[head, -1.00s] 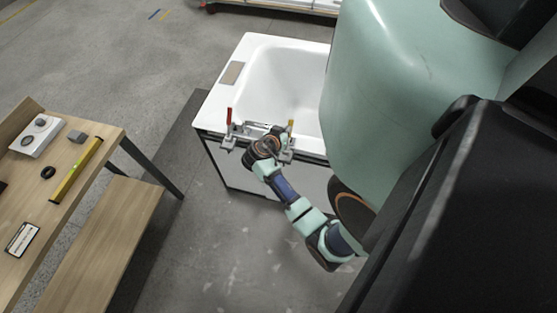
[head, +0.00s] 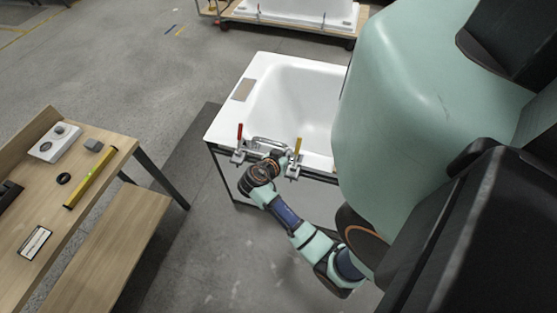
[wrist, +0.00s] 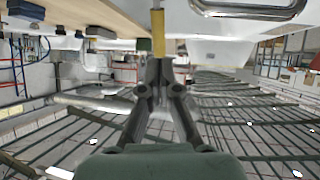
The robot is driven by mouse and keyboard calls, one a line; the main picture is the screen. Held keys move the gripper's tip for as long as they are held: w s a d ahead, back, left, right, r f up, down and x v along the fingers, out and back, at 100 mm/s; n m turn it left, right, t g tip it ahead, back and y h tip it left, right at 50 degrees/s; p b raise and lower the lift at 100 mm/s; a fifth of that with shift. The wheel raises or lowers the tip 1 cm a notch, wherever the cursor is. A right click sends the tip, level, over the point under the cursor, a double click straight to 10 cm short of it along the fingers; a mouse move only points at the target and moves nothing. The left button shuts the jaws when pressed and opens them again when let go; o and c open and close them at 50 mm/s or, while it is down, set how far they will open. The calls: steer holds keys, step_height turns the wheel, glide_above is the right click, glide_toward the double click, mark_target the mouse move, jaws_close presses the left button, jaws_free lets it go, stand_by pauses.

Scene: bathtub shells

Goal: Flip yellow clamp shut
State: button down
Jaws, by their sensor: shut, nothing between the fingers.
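The yellow clamp handle (head: 298,147) stands roughly upright at the front rim of the white tub (head: 258,72), right of a similar clamp with a red handle (head: 239,132). In the wrist view the yellow handle (wrist: 158,32) shows just beyond my fingertips, at the top middle. My gripper (wrist: 160,66) is shut with nothing between its fingers. In the head view my dark wrist is at the tub's front edge, between the two clamps and left of the yellow one. I cannot tell whether the fingertips touch the handle.
A metal bar or handle (head: 270,142) lies at the rim between the clamps; it also shows in the wrist view (wrist: 250,10). A wooden workbench (head: 75,215) with a yellow level (head: 90,178) stands at left. Another tub (head: 295,12) is at the back.

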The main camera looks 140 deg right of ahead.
steer(key=v, duration=0.7)
steer(key=shift+s+r, duration=0.25)
steer(key=shift+w+d, duration=0.1)
